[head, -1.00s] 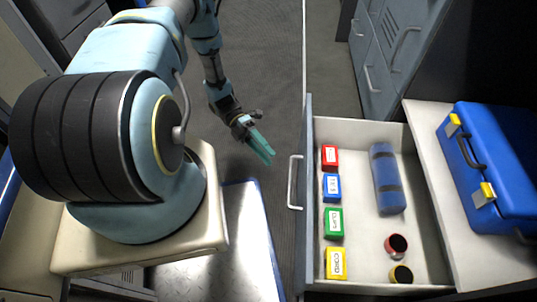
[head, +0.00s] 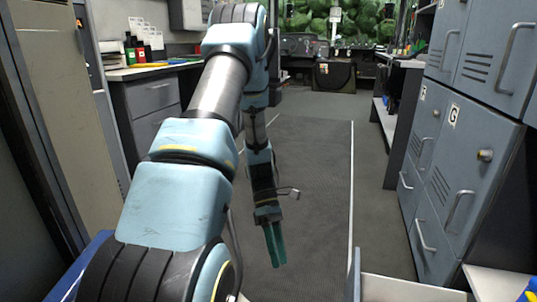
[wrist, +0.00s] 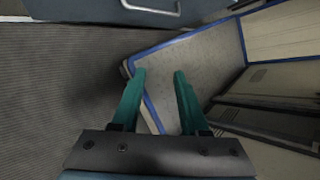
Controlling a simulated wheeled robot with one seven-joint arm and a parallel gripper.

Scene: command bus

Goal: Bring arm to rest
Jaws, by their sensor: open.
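My gripper (head: 275,246) hangs at the end of my pale blue arm, pointing down over the aisle floor. Its two teal fingers are apart in the wrist view (wrist: 158,78), with nothing between them. Beyond them, the wrist view shows a grey plate with a blue edge (wrist: 195,60). The fingers touch nothing that I can see.
An open drawer (head: 415,288) juts out at the lower right. Grey lockers (head: 465,150) line the right side. A counter with drawers (head: 150,95) stands at the left. A dark box (head: 334,77) stands at the far end. The aisle floor (head: 315,160) is clear.

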